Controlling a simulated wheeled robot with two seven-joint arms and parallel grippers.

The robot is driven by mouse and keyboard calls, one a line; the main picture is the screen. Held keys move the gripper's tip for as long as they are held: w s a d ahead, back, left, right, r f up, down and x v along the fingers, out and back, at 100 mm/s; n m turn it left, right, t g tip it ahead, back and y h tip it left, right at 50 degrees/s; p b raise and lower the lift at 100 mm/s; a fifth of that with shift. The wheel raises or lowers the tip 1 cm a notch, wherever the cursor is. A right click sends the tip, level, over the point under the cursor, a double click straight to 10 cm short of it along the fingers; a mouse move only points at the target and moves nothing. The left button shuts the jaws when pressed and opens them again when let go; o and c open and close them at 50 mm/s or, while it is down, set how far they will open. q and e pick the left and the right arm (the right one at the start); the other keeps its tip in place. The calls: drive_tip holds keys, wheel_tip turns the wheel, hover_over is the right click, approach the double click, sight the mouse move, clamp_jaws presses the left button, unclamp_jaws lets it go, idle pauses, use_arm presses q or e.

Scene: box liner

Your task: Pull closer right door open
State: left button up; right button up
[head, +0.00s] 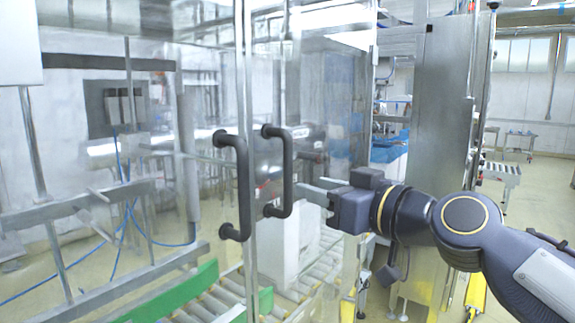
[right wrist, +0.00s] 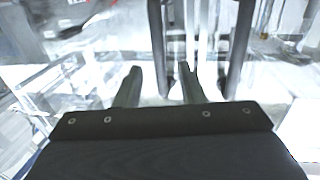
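The right door (head: 310,90) is a clear panel with a dark, bracket-shaped vertical handle (head: 287,172) near its left edge. It looks shut against the left door, which carries a matching dark handle (head: 240,188). My right gripper (head: 308,188) comes in from the right, its fingers pointing at the right door's handle, close to its bar. In the right wrist view its two fingers (right wrist: 160,82) stand apart. A dark vertical bar (right wrist: 157,45) lines up with the gap between them; contact cannot be told. Another dark bar (right wrist: 240,50) stands to the right. My left gripper is out of view.
Behind the clear doors are a roller conveyor (head: 215,300) with a green side rail (head: 180,295) and metal frames. A tall steel cabinet (head: 445,90) stands right of the doors. Open floor shows at the far right.

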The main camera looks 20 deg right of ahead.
sight(292, 175)
drive_tip(key=x, duration=0.2)
drive_tip(key=p+x, duration=0.1)
drive_tip(key=x, duration=0.1)
drive_tip(key=r+p+x, duration=0.1)
drive_tip(key=x, duration=0.2)
drive_tip(key=shift+w+d, duration=0.1)
drive_tip(key=shift+w, duration=0.05)
drive_tip(key=shift+w+a, duration=0.25)
drive_tip(key=shift+w, duration=0.15)
clamp_jaws()
